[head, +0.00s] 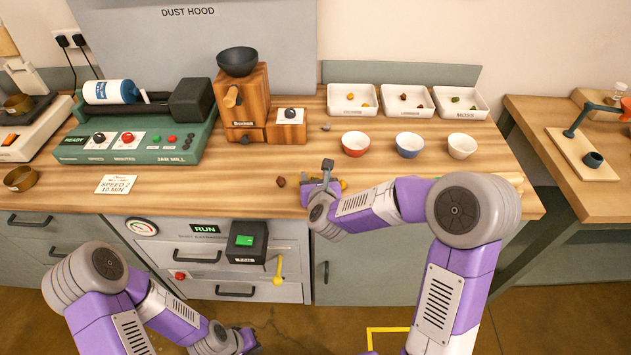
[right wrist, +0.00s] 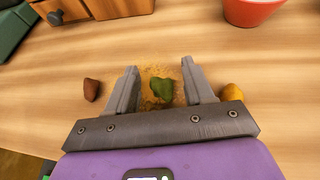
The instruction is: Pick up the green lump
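The green lump (right wrist: 162,88) lies on the wooden table, on a dusty ochre patch, in the right wrist view. My right gripper (right wrist: 161,84) is open, with one finger on each side of the lump and a gap on both sides. In the head view my right gripper (head: 327,170) is over the front of the table, and the green lump is hidden there. My left gripper (head: 248,341) is low in front of the cabinets, away from the table top; its fingers are too small to read.
A reddish-brown lump (right wrist: 91,89) lies left of the right gripper and a yellow lump (right wrist: 233,92) right of it, both close to the fingers. Behind stand a red bowl (head: 355,144), a blue bowl (head: 409,146), a white bowl (head: 461,146) and a wooden mill (head: 243,105).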

